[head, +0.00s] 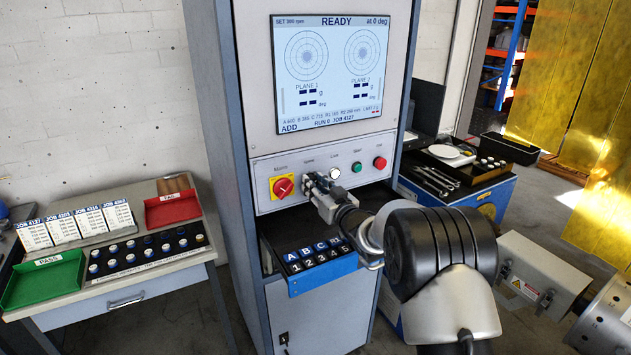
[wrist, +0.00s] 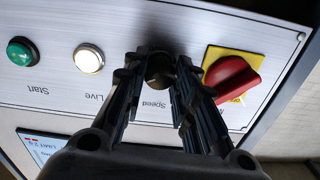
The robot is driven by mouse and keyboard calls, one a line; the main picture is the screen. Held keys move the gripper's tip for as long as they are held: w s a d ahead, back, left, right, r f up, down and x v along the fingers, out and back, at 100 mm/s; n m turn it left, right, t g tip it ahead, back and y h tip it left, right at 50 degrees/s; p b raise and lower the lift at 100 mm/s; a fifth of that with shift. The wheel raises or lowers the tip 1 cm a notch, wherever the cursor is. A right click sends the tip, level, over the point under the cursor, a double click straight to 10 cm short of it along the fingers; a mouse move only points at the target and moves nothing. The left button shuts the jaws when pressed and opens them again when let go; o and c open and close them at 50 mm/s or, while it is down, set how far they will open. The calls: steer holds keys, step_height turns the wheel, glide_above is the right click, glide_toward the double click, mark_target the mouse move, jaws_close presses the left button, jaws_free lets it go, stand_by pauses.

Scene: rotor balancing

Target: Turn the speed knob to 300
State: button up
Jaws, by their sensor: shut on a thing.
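The speed knob (wrist: 160,77) is a dark round knob on the grey control panel (head: 240,172), above the upside-down "Speed" label in the wrist view. My gripper (wrist: 159,66) has its two fingers on either side of the knob and is shut on it. In the head view my gripper (head: 313,181) reaches the panel and hides the knob. The screen (head: 333,70) reads READY, with a small "SET" rpm line at its top left. Its number looks like 300 or 390, too small to be sure.
A red switch on a yellow plate (head: 283,187) is close beside my gripper. A lit white button (head: 334,173), a green button (head: 356,167) and a red button (head: 380,163) are to its right. A blue-edged tray (head: 322,274) lies below.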

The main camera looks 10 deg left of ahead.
mark_target(309, 147)
steer(key=shift+m+p, duration=0.7)
steer(key=shift+m, duration=1)
steer(key=o, duration=1.1)
steer(key=shift+r, duration=0.1)
step_height(309, 147, up, 10)
steer(key=shift+f, duration=0.1)
